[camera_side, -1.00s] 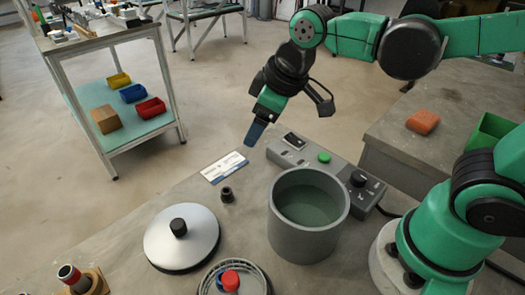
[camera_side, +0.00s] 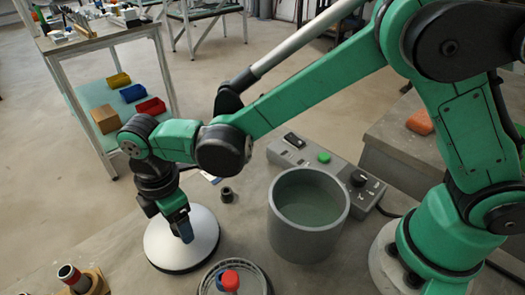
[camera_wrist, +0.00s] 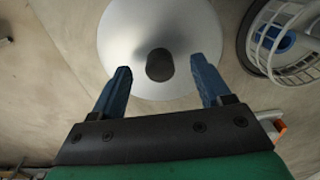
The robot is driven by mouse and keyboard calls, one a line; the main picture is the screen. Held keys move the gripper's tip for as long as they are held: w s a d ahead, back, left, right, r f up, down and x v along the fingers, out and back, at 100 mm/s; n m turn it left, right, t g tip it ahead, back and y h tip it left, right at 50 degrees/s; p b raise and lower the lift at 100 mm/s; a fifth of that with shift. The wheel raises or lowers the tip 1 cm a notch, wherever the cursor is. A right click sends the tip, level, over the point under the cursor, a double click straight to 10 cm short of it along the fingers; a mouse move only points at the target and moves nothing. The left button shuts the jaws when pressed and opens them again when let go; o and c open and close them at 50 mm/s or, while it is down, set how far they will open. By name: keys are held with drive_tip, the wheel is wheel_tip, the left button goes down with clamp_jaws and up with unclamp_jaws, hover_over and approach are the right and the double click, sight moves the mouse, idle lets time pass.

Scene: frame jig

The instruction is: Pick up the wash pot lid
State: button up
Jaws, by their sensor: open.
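The wash pot lid (camera_side: 200,246) is a silvery domed disc with a dark rim, lying on the grey table left of the pot. Its black knob shows in the wrist view (camera_wrist: 159,65), and is hidden behind my gripper in the side view. My gripper (camera_side: 185,236) is above the lid, pointing down. In the wrist view my gripper (camera_wrist: 160,82) is open, its two blue fingers apart with the knob between and slightly ahead of their tips. No contact with the knob shows. The grey wash pot (camera_side: 305,241) stands to the right, with greenish liquid inside.
A round basket (camera_wrist: 284,42) holding red and blue parts (camera_side: 230,281) sits close beside the lid. A small black part (camera_side: 227,194) and a control box with a green button (camera_side: 324,157) are behind. A wooden block with a red-and-grey cylinder (camera_side: 70,275) stands at front left.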

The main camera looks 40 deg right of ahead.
drive_tip(key=shift+f, duration=0.7)
drive_tip(key=shift+c, duration=0.2)
clamp_jaws()
wheel_tip(320, 180, up, 22)
drive_tip(key=shift+f, duration=0.25)
